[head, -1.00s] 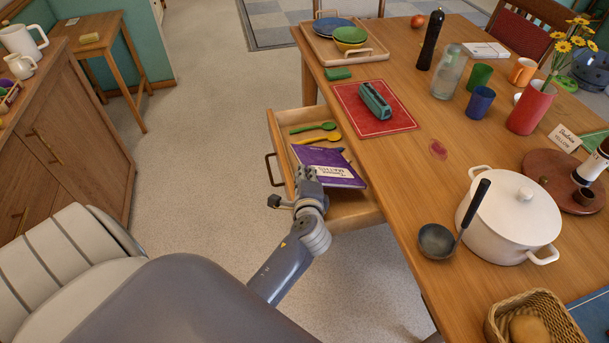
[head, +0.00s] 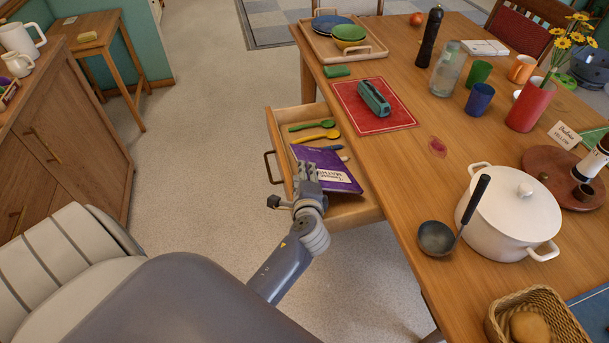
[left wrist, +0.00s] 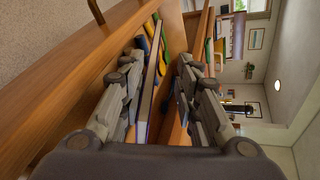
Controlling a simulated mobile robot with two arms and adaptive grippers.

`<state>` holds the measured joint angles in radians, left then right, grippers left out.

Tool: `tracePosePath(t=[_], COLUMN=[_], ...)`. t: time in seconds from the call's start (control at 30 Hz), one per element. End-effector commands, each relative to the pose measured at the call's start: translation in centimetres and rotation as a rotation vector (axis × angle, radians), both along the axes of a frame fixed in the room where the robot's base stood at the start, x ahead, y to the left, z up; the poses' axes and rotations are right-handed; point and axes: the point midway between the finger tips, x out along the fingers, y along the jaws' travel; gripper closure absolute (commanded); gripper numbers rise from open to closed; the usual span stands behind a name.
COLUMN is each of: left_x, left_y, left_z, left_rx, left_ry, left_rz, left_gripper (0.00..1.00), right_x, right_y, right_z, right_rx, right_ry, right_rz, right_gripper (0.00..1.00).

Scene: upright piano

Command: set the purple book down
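The purple book (head: 338,174), with a white label on its cover, lies in the open drawer (head: 357,212) of the table. My left gripper (head: 307,170) is at the book's near left side, in the drawer. In the left wrist view its two fingers (left wrist: 158,68) are apart, with the book's edge (left wrist: 148,100) between them. The book is close to the left finger, and a gap shows between it and the right finger. The gripper is open. The fingers hide part of the book in the head view. My right gripper is not in view.
A green spoon (head: 313,126) and a yellow spoon (head: 318,136) lie at the drawer's far end. The tabletop (head: 395,155) overhangs the drawer's right side. A white pot (head: 510,220) and a ladle (head: 437,238) stand near the table edge. The floor left of the drawer is clear.

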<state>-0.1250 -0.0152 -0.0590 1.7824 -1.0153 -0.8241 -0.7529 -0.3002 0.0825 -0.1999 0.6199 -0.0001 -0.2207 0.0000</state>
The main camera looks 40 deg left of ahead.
Motion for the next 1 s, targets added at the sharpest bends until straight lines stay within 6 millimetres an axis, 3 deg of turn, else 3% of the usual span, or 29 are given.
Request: tracePosePath(t=[0.17, 0.7, 1.0], left_x=[0.1, -7.9, -8.9], left_y=[0.0, -6.1, -6.9], left_z=[1.7, 4.7, 5.3], left_rx=[0.001, -0.001, 0.001], left_ry=[-0.003, 0.0, -0.001], left_rz=[0.0, 0.001, 0.001], left_gripper=[0.7, 0.7, 0.7], right_x=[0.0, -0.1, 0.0], right_y=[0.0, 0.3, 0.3], right_z=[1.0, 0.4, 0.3], right_rx=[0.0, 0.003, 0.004], right_ry=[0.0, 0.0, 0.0], right_rz=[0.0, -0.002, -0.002], right_gripper=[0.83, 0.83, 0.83])
